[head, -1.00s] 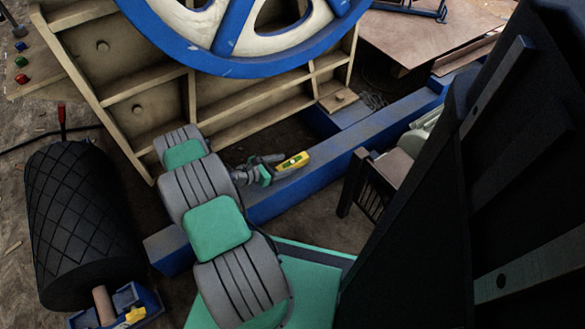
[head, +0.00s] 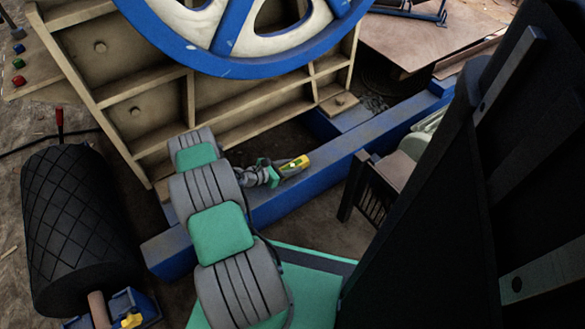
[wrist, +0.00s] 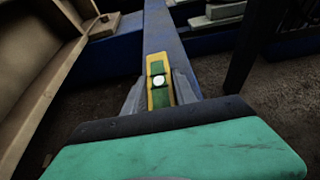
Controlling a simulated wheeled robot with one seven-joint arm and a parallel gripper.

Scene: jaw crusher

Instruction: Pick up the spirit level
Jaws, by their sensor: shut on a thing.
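The spirit level (head: 295,166) is a small yellow and green bar over the blue beam (head: 320,165) in the head view. It also shows in the wrist view (wrist: 158,76), standing between the two grey fingers. My gripper (head: 279,171) is shut on the level; in the wrist view my gripper (wrist: 160,92) has one finger on each side of it. The near end of the level is hidden behind the green wrist part. I cannot tell whether the level touches the beam or is just above it.
The cream crusher frame (head: 150,100) with a blue-rimmed flywheel (head: 225,60) rises behind the beam. A black ribbed roller (head: 75,225) lies at the left. A dark slatted object (head: 370,190) stands right of the beam. A large black panel (head: 450,230) blocks the right side.

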